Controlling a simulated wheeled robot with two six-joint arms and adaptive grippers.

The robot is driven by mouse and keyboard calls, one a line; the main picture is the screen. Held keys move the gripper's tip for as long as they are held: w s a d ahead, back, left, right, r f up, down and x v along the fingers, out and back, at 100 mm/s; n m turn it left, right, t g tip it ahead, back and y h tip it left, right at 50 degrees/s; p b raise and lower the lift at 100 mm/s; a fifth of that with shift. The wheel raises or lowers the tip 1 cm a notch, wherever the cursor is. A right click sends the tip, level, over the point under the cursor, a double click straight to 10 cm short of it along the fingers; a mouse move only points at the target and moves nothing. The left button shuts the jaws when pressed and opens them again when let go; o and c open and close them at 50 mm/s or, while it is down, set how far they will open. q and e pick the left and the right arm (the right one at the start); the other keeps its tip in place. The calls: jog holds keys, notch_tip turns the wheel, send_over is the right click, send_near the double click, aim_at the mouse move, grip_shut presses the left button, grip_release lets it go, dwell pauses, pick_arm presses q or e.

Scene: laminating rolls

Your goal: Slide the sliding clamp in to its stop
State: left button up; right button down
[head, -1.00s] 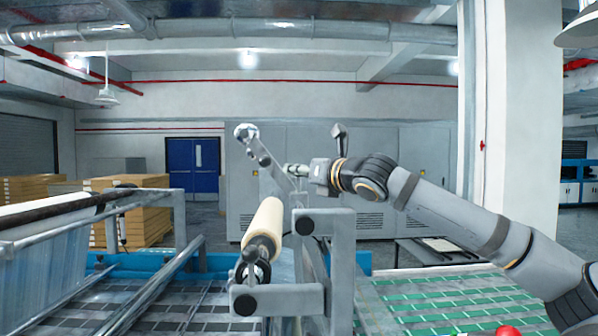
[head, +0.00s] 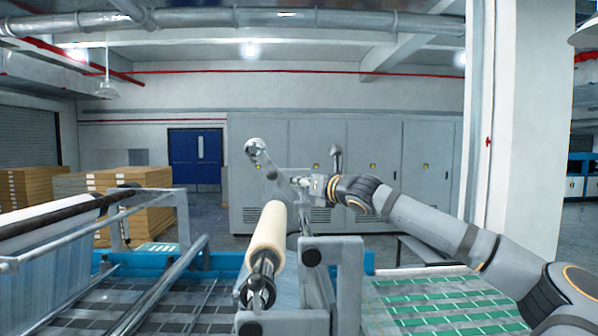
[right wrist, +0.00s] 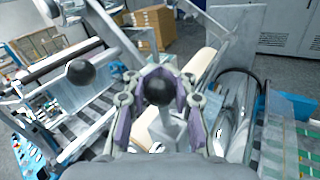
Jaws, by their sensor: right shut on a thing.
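My right gripper (head: 306,182) is at the upper part of the metal roll stand, beside the slanted lever with a silver round end (head: 254,147). In the right wrist view its purple-padded fingers (right wrist: 158,105) are closed around a black ball knob (right wrist: 157,86) on a grey metal part, which I take to be the sliding clamp. In the head view the gripper hides the knob. I cannot tell how far the clamp is from its stop. My left gripper is not in view.
A cream roll (head: 268,238) lies below and left of the gripper, beside a grey bracket (head: 347,265). A second black ball (right wrist: 80,72) shows in the right wrist view. A printed green web (head: 440,305) runs at the right. Grey cabinets (head: 410,150) stand behind.

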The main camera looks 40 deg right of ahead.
jog(key=shift+s, duration=0.1)
jog(key=c, duration=1.5)
grip_release()
jog(key=shift+d, duration=0.1)
jog(key=o, duration=0.4)
jog(key=shift+s+d+f, duration=0.1)
jog(key=shift+d, duration=0.3)
jog(key=shift+o, duration=0.2)
jog(key=shift+a, duration=0.25)
notch_tip(320, 180, up, 9)
jog(key=shift+r, duration=0.1)
jog(key=shift+d+r, duration=0.2)
jog(key=shift+r, duration=0.15)
jog(key=shift+a, duration=0.1)
jog(key=shift+c, duration=0.4)
